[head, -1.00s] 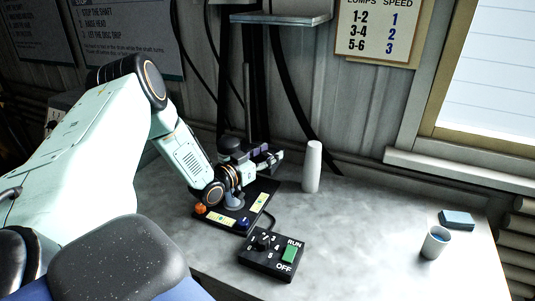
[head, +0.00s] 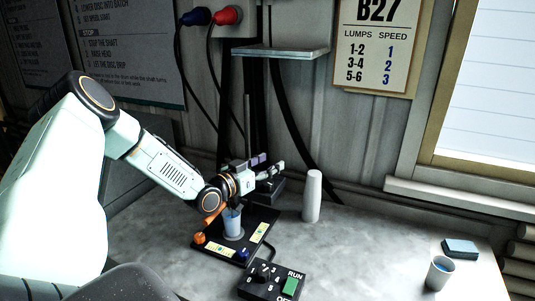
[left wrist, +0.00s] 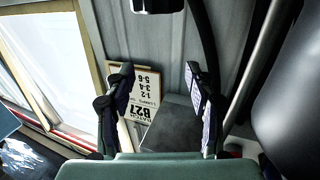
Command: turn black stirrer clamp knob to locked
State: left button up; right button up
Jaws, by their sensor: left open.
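My left gripper (head: 271,166) is open beside the upright rod of the disperser column (head: 247,118). Its two dark fingers also show in the left wrist view (left wrist: 160,95), spread apart with nothing held between them. A black block (head: 277,189) stands just behind and below the fingers. I cannot pick out the black stirrer clamp knob; it may be hidden behind my gripper and wrist. My right gripper is out of view.
A black control box (head: 270,281) with a dial and green switch sits in front. A white cylinder (head: 312,196) stands right of the column. A shelf (head: 280,51) hangs above. A cup (head: 439,272) and a blue box (head: 460,247) are at right. The middle of the table is clear.

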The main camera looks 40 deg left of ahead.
aim_at(268, 183)
pick_arm(q)
jog(key=shift+r, duration=1.75)
